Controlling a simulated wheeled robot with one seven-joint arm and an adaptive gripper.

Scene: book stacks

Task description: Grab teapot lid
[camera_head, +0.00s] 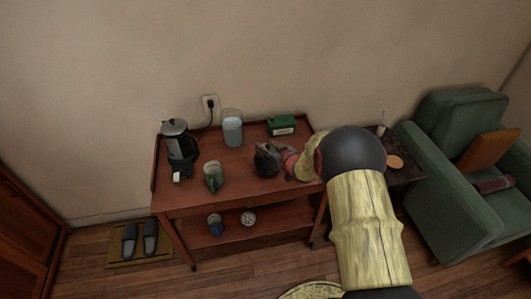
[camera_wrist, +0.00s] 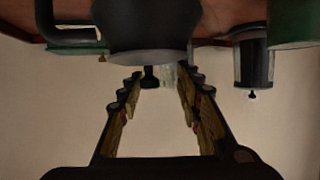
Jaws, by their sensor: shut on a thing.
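The dark, round teapot (camera_head: 264,165) stands on the wooden table, right of the middle. In the wrist view the picture is upside down, and the teapot's dark body (camera_wrist: 148,28) fills the top middle. The teapot lid's small black knob (camera_wrist: 150,77) shows just below it, between my fingertips. My gripper (camera_wrist: 157,80) is shut on the teapot lid. In the head view my gripper (camera_head: 280,156) is beside the teapot's top, with my arm covering part of the table. I cannot tell whether the lid is seated or raised.
A green pitcher (camera_head: 213,177) and a black kettle (camera_head: 180,146) stand left of the teapot. A glass jar (camera_head: 232,130) and a green box (camera_head: 281,125) stand behind. The lower shelf (camera_head: 235,232) holds small crockery. A green armchair (camera_head: 445,200) is at the right.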

